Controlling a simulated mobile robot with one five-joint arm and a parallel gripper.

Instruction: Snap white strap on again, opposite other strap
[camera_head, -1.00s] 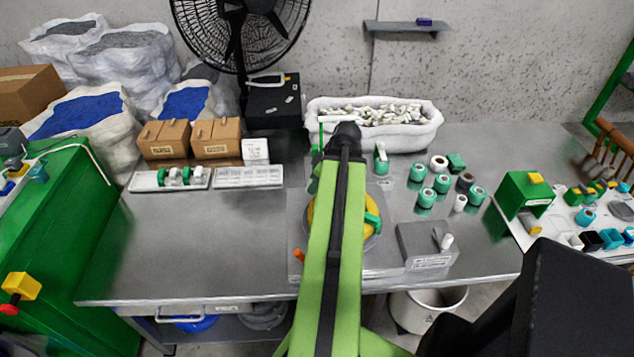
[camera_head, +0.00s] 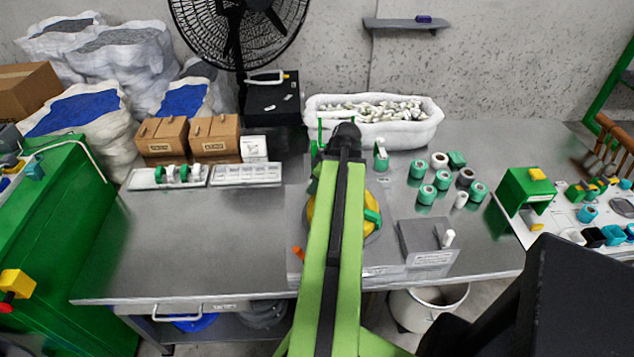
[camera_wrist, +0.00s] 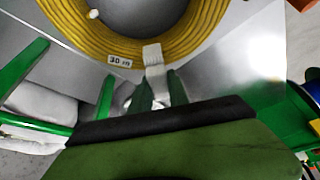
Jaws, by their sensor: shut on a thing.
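A yellow cable coil (camera_wrist: 110,42) with a "30 m" label (camera_wrist: 120,61) lies at the top of the wrist view. In the head view, my arm hides most of the coil (camera_head: 310,212). A white strap (camera_wrist: 153,54) lies over the coil's near edge, its lower end between my fingers. My gripper (camera_wrist: 159,90) is shut on this strap at the coil's outer edge. Whether the strap is snapped closed cannot be told.
Green upright pieces (camera_wrist: 106,95) stand close left of my gripper, and a green part (camera_head: 372,216) sits right of the coil. A grey block (camera_head: 428,243) stands to the right. A white bin (camera_head: 420,130) is behind. The table's left part is clear.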

